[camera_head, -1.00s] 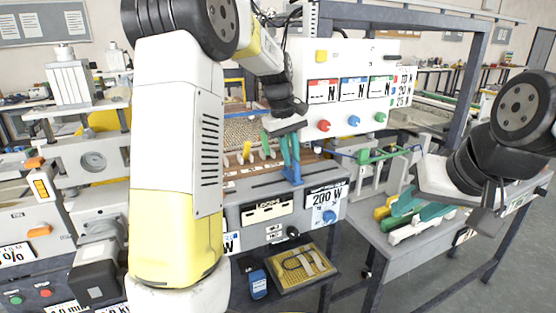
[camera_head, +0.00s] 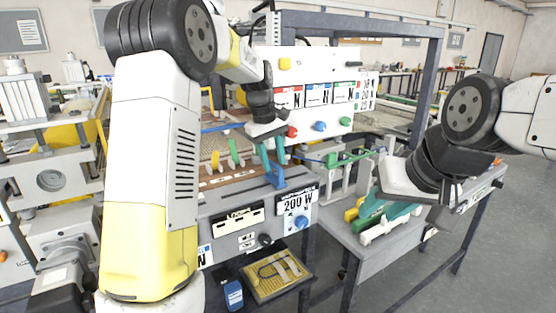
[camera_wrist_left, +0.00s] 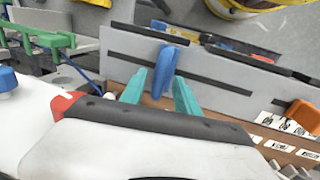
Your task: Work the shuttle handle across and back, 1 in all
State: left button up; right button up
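The blue shuttle handle (camera_head: 274,174) stands upright at the front of the loom-like bench (camera_head: 235,195). In the left wrist view the handle (camera_wrist_left: 166,72) rises between the two teal fingers of my left gripper (camera_wrist_left: 161,80). The right finger lies close against it; a thin gap seems to show at the left. My left gripper (camera_head: 272,153) appears closed around the handle from above. My right gripper (camera_head: 400,205) hangs over the side stand at the right, away from the handle. Its fingers blend with green parts there, so its opening is unclear.
A white panel with red, blue and green knobs (camera_head: 319,126) stands behind the handle. A green frame (camera_head: 345,159) is to its right. Yellow, green and white parts (camera_head: 353,212) lie on the side stand (camera_head: 362,250). A yellow tray (camera_head: 277,275) sits below the bench.

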pick_arm(q)
notch_tip(320, 180, up, 8)
jog(key=a, duration=0.1)
jog(key=shift+s+f, duration=0.15)
jog(key=shift+s, duration=0.3)
jog(key=shift+a, duration=0.1)
jog(key=f+t+y, duration=0.1)
jog(key=f, duration=0.1)
jog(key=d+f+t+y, duration=0.1)
jog(key=f, duration=0.2)
jog(key=d+f+t, duration=0.1)
jog(key=f, duration=0.1)
jog(key=shift+f+t+y, duration=0.4)
grip_shut()
dwell(1.4)
